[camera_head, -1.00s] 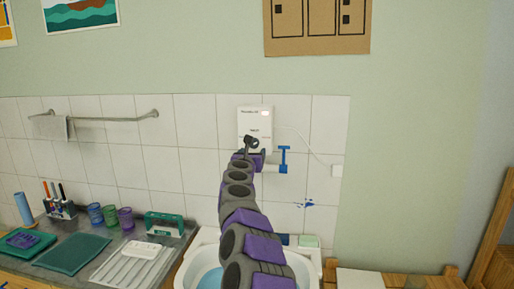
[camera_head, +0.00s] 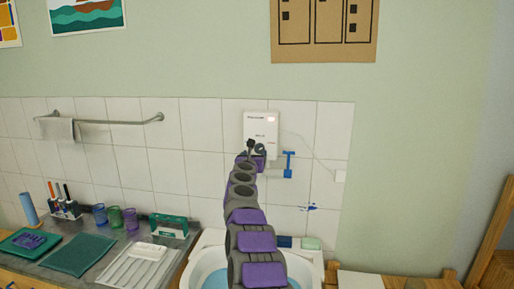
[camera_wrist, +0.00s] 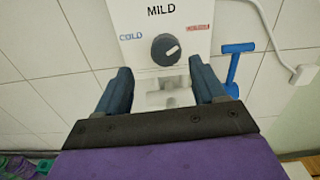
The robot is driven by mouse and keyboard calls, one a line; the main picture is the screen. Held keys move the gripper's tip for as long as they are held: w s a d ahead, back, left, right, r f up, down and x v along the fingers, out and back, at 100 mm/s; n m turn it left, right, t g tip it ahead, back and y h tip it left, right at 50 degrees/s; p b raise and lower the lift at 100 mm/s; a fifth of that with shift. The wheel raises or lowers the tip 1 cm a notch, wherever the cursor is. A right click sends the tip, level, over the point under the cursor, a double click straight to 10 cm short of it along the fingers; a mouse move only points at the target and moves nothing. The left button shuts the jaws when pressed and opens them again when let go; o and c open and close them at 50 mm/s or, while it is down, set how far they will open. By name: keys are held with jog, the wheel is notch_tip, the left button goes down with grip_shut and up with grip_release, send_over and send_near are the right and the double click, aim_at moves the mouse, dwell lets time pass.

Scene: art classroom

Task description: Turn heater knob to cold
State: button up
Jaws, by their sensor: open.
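The white heater (camera_head: 262,124) hangs on the tiled wall in the head view. In the wrist view the heater's panel (camera_wrist: 192,20) shows a dark round knob (camera_wrist: 165,49) with a white pointer line. The line slants up and to the right. The panel reads COLD in blue at left, MILD above the knob, and a red label at right that is too blurred to read. My gripper (camera_wrist: 161,82) is open, with its dark fingers apart below the knob and not touching it. In the head view my gripper (camera_head: 254,150) is in front of the heater's lower part.
A blue handle (camera_head: 288,164) is on the wall right of the heater, and also close to the right finger in the wrist view (camera_wrist: 232,67). A white cable leads to a wall box (camera_head: 340,176). A sink (camera_head: 308,262) lies below, with a counter at left.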

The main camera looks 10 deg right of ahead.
aim_at(259, 150)
jog(key=shift+w+r+p, duration=0.15)
jog(key=shift+w+p, duration=0.15)
jog(key=shift+p, duration=0.15)
jog(key=shift+w+d+p, duration=0.1)
jog(key=shift+w+p, duration=0.15)
jog(key=shift+p, duration=0.2)
jog(key=w+d+p, duration=0.1)
jog(key=d+p, duration=0.1)
jog(key=shift+w+d+p, duration=0.1)
jog(key=shift+p, duration=0.3)
jog(key=shift+w+d+p, duration=0.15)
jog(key=shift+w+p, duration=0.05)
jog(key=shift+p, duration=0.3)
jog(key=shift+w+p, duration=0.35)
jog(key=shift+p, duration=0.4)
jog(key=shift+w+a+p, duration=0.2)
jog(key=shift+a+p, duration=0.35)
jog(key=shift+a, duration=0.15)
jog(key=shift+d+f, duration=0.2)
jog(key=shift+d, duration=0.45)
jog(key=shift+a, duration=0.35)
jog(key=c, duration=0.7)
jog(key=shift+d, duration=0.1)
jog(key=c, duration=0.4)
